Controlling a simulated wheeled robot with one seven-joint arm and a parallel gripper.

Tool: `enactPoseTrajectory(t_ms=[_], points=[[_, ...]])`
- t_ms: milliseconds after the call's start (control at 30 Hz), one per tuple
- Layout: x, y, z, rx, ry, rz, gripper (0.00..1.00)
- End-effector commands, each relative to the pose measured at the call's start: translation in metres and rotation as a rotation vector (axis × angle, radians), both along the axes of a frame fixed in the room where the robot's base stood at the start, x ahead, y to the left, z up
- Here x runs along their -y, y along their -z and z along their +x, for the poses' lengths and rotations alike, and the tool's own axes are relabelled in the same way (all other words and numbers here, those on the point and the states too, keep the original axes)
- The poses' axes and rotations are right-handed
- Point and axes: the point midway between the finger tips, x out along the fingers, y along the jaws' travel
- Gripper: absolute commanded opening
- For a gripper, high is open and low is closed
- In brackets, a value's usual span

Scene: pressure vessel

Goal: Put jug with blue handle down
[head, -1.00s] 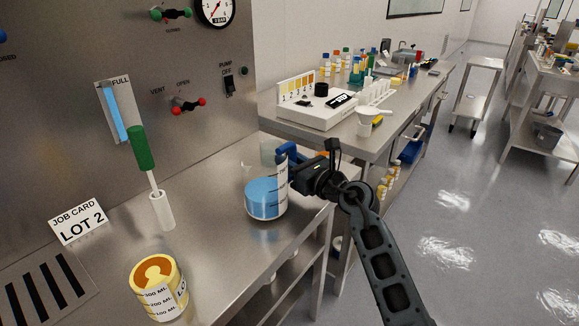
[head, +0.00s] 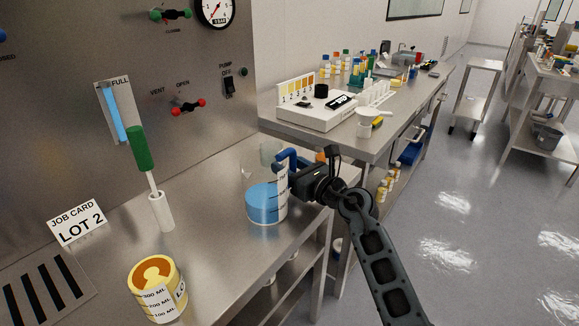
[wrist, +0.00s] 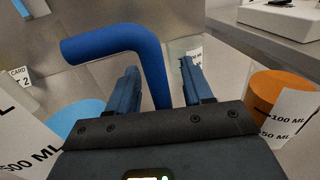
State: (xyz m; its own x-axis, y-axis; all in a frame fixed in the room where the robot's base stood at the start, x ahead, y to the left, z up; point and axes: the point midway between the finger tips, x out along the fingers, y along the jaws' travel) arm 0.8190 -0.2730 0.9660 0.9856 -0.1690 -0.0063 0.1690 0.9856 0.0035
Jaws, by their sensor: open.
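The jug with the blue handle (head: 262,203) stands upright on the steel bench, clear-walled with blue liquid in it. Its blue handle (head: 288,156) is on the right side, facing my gripper (head: 293,176). In the wrist view the handle (wrist: 112,42) passes between the two fingers of my gripper (wrist: 160,80). The fingers are apart, with visible gaps beside the handle. Blue liquid (wrist: 75,118) shows at the left of the wrist view. The jug's base appears to touch the bench.
A yellow-orange beaker (head: 155,290) stands at the bench front. A green-handled tool stands in a white holder (head: 161,211). The job card (head: 78,223) is at the left. Another orange container (wrist: 282,95) is close on the right in the wrist view. The bench between beaker and jug is clear.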

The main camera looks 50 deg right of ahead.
Motion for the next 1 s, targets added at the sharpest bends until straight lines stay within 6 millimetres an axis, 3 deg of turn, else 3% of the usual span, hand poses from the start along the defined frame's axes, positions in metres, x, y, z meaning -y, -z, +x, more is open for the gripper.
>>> enactPoseTrajectory(t_ms=[167,700,1000], points=[[-0.001,-0.002,-0.007,-0.001,0.001,0.001,0.51],[-0.018,-0.002,-0.104,-0.001,-0.001,0.0,0.51],[-0.02,-0.004,-0.118,0.001,-0.001,-0.001,0.51]])
